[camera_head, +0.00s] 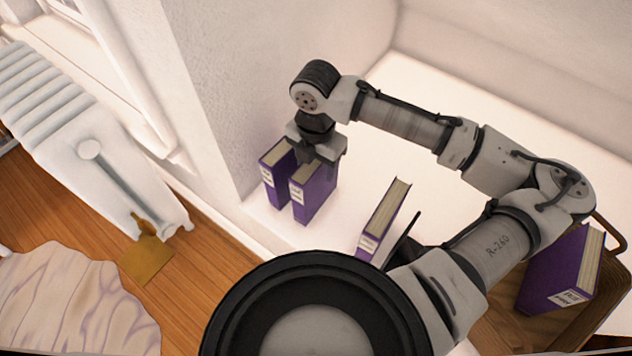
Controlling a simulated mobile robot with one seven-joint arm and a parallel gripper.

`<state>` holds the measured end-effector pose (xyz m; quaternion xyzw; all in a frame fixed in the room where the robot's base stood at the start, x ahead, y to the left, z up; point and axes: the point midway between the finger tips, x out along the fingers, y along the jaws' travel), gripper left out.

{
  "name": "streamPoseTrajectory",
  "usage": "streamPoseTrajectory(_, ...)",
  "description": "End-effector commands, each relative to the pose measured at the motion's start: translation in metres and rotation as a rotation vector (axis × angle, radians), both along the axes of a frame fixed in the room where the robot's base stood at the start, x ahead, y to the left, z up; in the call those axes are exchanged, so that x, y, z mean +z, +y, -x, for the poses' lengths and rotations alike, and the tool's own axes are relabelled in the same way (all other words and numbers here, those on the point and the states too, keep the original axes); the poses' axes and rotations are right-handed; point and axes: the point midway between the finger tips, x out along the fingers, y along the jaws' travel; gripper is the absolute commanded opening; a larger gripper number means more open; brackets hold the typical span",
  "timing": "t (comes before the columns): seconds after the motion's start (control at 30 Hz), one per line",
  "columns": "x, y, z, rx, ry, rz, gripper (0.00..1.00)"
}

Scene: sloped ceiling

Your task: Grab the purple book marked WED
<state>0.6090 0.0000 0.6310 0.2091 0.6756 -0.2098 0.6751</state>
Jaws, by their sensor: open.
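Several purple books show, each with a white spine label whose print is too small to read, so I cannot tell which is marked WED. Two stand upright close together by the wall: a left purple book (275,178) and a right purple book (317,193). A third purple book (384,219) stands apart, to the right. A larger purple book (560,268) is at the far right. My gripper (319,158) is open and points down at the top of the right book of the pair. Its fingers appear at either side of that book's upper part; contact is unclear.
The books by the wall stand on a pale ledge (283,228). The large book is by a brown wooden tray-like surface (497,328). A white radiator (75,125) and wooden floor (195,262) are at left. My arm hides part of the right side.

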Motion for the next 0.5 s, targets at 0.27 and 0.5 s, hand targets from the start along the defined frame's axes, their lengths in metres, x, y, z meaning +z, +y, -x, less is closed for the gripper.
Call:
streamPoseTrajectory(0.27, -0.0045, 0.0001, -0.0003, 0.0, -0.002, -0.001, 0.58)
streamPoseTrajectory(0.5, -0.0044, 0.0001, -0.0003, 0.0, -0.001, -0.001, 0.29)
